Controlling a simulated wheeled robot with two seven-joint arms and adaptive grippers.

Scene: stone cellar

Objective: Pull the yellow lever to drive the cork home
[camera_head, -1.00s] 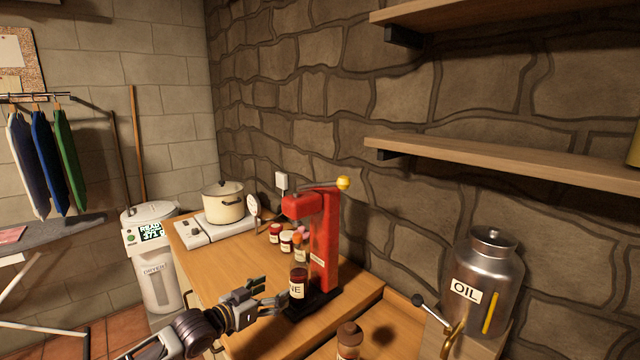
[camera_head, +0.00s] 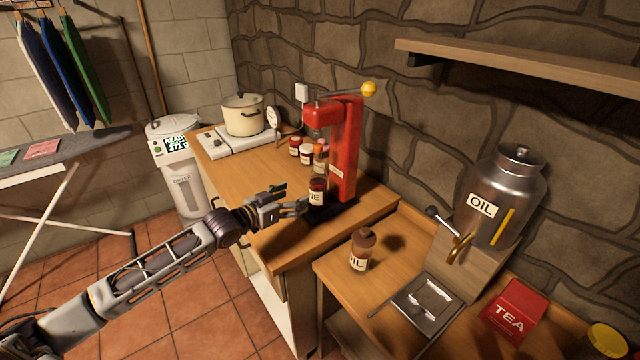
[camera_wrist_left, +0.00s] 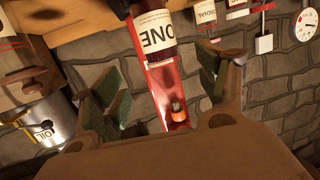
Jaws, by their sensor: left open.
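The red corking press (camera_head: 345,150) stands on the wooden counter by the stone wall. Its lever points up and to the right and ends in a yellow knob (camera_head: 369,88). A dark bottle (camera_head: 317,192) with a white label ending in "NE" stands upright on the press's black base. My left gripper (camera_head: 294,203) is open beside the bottle, low and to its left. In the left wrist view, the bottle (camera_wrist_left: 153,35) appears upside down, ahead between the open fingers (camera_wrist_left: 160,95); I cannot tell whether they touch it. A small orange-brown piece (camera_wrist_left: 178,112), perhaps the cork, shows there. My right gripper is out of view.
Small jars (camera_head: 306,154) stand behind the bottle, near a cream pot (camera_head: 243,115) on a hotplate. On the lower right counter are a brown bottle (camera_head: 360,252), a steel oil can (camera_head: 508,190), a tray (camera_head: 452,318) and a red tea box (camera_head: 512,312). A shelf (camera_head: 530,68) overhangs right.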

